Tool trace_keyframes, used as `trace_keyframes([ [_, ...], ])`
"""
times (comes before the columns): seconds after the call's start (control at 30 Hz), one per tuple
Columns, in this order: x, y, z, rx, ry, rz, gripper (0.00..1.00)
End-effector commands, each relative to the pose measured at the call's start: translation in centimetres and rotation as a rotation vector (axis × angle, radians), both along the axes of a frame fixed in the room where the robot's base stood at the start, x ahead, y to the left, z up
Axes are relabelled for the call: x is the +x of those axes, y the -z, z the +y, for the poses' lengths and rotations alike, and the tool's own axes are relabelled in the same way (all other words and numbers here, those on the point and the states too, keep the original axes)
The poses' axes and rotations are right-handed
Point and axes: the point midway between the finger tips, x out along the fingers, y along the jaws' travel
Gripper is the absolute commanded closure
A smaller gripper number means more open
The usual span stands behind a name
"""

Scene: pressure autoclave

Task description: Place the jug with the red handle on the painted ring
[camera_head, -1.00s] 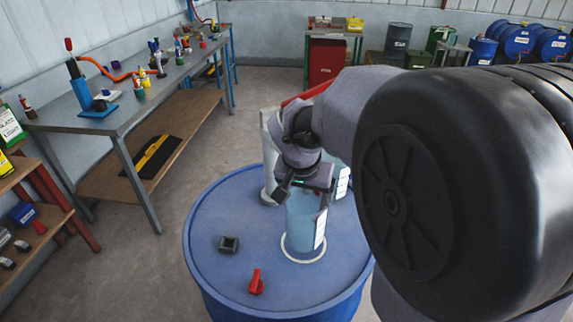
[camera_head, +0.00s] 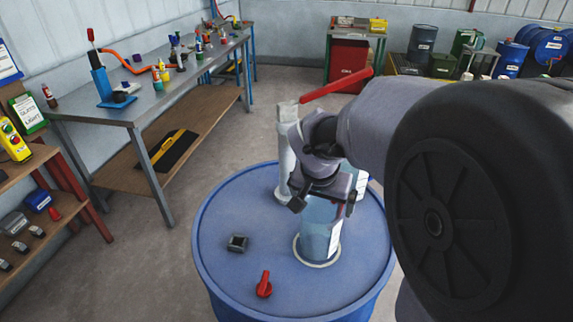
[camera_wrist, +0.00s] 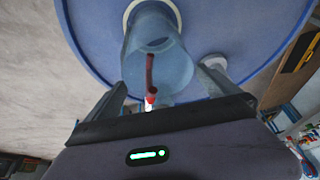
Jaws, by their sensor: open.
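A translucent pale blue jug (camera_head: 318,228) with a white label stands on the blue drum top (camera_head: 215,215). Its base is within the white painted ring (camera_head: 318,264), which shows around the front of the base. The jug's red handle (camera_wrist: 150,78) shows in the wrist view, where the jug body (camera_wrist: 165,72) lies beyond the fingers. My gripper (camera_head: 322,195) is at the jug's upper part in the head view and hides its rim. Its fingers (camera_wrist: 156,98) are spread apart on either side of the handle, open. Contact with the jug cannot be told.
A whitish column (camera_head: 285,165) with a long red lever (camera_head: 338,88) stands behind the gripper. A white-labelled object (camera_head: 361,184) is partly hidden behind my arm. A small dark block (camera_head: 237,243) and a red knob (camera_head: 264,285) lie on the drum's front left.

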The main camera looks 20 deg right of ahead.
Motion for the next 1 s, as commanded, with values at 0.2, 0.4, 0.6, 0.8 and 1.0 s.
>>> trace_keyframes([
  [0.2, -0.8, -3.9, 0.9, -0.001, -0.002, -0.005, 0.00],
  [0.4, -2.4, -9.1, 2.4, -0.001, -0.002, -0.003, 0.00],
  [0.6, -3.5, -11.5, 3.4, 0.005, -0.008, -0.004, 0.00],
  [0.8, -11.5, -12.5, 11.2, 0.163, -0.243, -0.099, 0.00],
  [1.0, -17.0, -11.7, 16.7, 0.271, -0.445, -0.206, 0.00],
])
